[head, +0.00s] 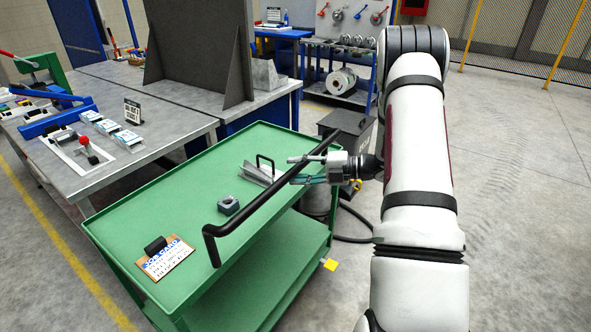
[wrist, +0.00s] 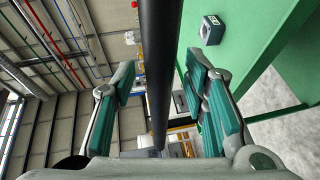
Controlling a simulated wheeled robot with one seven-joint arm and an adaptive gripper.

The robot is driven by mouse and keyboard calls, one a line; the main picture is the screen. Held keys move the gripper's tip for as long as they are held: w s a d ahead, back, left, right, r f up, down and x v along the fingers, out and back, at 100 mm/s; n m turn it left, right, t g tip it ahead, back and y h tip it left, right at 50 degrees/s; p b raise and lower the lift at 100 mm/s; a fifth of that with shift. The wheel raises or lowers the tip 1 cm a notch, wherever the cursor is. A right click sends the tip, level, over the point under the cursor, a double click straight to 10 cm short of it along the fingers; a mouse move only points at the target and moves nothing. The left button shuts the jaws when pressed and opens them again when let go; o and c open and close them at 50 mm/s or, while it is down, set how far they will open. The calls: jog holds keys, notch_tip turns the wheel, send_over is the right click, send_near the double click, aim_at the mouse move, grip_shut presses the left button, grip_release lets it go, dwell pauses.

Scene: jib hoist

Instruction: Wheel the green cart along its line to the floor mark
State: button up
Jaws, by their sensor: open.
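The green cart (head: 190,185) stands in front of me, with a top tray and a lower shelf. Its black handle (head: 262,200) runs diagonally along the tray's right side. My gripper (head: 291,171) is open at the handle's far half, its fingers pointing left. In the wrist view the handle (wrist: 160,60) passes between the two spread, teal-padded fingers (wrist: 163,88), with gaps visible on both sides. A small yellow square (head: 330,264) shows by the cart's lower right edge; I cannot tell whether it is the floor mark.
On the tray are a job card clipboard (head: 165,258), a grey block (head: 229,205) and a metal angle piece (head: 262,174). A grey workbench (head: 95,165) stands close at left. A dark box (head: 347,124) and a hose are behind the handle. Open concrete floor (head: 520,200) lies at right.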

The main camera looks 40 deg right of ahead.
jog(key=shift+w+a+f, duration=0.1)
jog(key=shift+w+a, duration=0.3)
grip_shut()
jog(key=shift+s, duration=0.1)
